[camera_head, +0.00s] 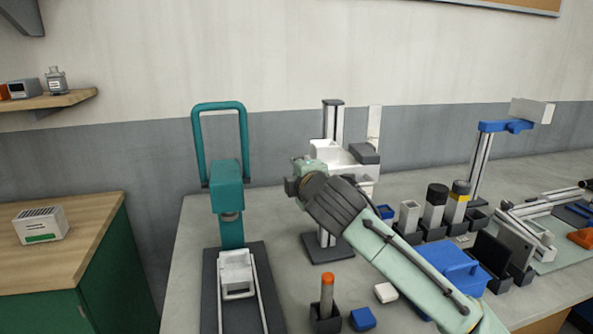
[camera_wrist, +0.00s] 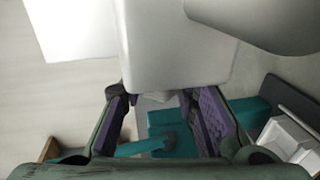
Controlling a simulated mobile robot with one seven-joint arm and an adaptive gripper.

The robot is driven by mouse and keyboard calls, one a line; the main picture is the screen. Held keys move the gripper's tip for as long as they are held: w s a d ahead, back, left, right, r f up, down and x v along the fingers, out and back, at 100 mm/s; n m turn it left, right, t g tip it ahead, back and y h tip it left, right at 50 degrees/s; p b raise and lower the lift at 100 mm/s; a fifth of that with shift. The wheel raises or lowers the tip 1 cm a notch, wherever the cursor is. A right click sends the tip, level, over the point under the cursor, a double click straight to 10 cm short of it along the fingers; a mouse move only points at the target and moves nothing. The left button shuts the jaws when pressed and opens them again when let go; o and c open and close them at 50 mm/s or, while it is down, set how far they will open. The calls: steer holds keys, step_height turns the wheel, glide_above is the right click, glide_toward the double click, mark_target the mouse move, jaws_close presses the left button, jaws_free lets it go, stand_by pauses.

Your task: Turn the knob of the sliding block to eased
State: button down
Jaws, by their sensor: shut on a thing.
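A white sliding block (camera_head: 325,150) sits on an upright column on a dark base, behind my arm. A dark grey part (camera_head: 364,153) shows at its right end. My gripper (camera_head: 296,184) is at the left front of the block and hides part of it. In the wrist view, a pale grey piece (camera_wrist: 178,60) reaches down between the purple finger pads of my gripper (camera_wrist: 165,118), which is shut on it. I take it for part of the sliding block's knob, but its outline is partly hidden. No marking for eased can be read.
A tall teal press (camera_head: 229,187) stands just left of my gripper; its teal body also shows below the fingers in the wrist view (camera_wrist: 168,135). An orange-topped stick (camera_head: 327,290) stands in front. A blue box (camera_head: 453,267) and several containers crowd the right.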

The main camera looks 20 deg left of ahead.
steer(key=c, duration=1.2)
jaws_free()
steer(key=v, duration=1.2)
steer(key=shift+s+d+f, duration=0.1)
